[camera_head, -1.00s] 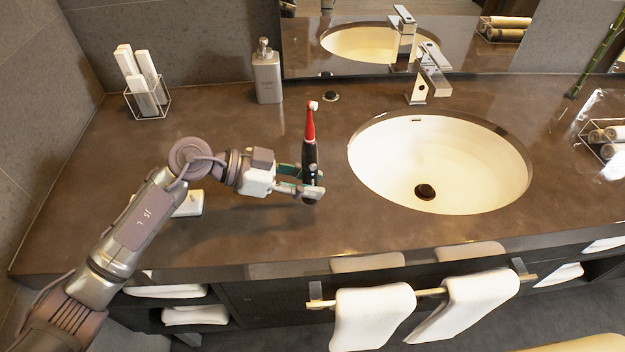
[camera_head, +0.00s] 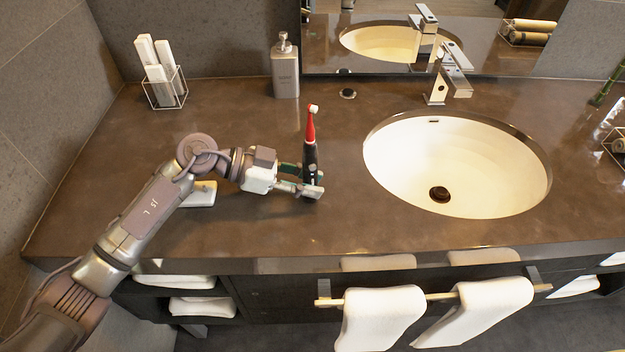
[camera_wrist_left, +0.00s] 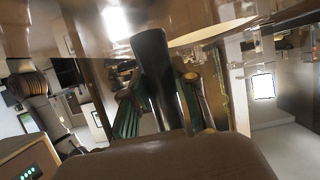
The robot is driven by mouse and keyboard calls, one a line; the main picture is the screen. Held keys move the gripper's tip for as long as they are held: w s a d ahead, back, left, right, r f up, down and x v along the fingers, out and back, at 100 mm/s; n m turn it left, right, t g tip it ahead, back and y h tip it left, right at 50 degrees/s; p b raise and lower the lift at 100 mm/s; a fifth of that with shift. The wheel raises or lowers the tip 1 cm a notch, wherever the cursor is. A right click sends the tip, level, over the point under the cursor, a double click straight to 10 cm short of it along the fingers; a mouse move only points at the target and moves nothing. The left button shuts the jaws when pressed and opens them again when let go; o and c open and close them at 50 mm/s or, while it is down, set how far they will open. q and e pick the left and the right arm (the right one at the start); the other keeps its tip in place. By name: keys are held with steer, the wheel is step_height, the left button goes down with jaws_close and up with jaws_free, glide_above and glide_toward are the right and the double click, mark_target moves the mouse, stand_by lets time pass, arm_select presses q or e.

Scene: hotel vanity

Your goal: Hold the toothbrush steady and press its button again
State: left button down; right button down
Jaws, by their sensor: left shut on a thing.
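The electric toothbrush (camera_head: 310,155) has a black handle, a red neck and a white head. It stands upright above the counter, left of the sink. My left gripper (camera_head: 306,180) is shut on its black handle. In the left wrist view the dark handle (camera_wrist_left: 155,75) runs between the two green-padded fingers (camera_wrist_left: 163,108). The button is too small to make out in these views. My right gripper is not in view.
The dark counter (camera_head: 270,225) holds an oval sink (camera_head: 450,165) with a faucet (camera_head: 443,80). A soap dispenser (camera_head: 285,68) and a wire holder (camera_head: 166,88) stand at the back. A small white item (camera_head: 203,193) lies behind my arm. Towels (camera_head: 380,315) hang in front.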

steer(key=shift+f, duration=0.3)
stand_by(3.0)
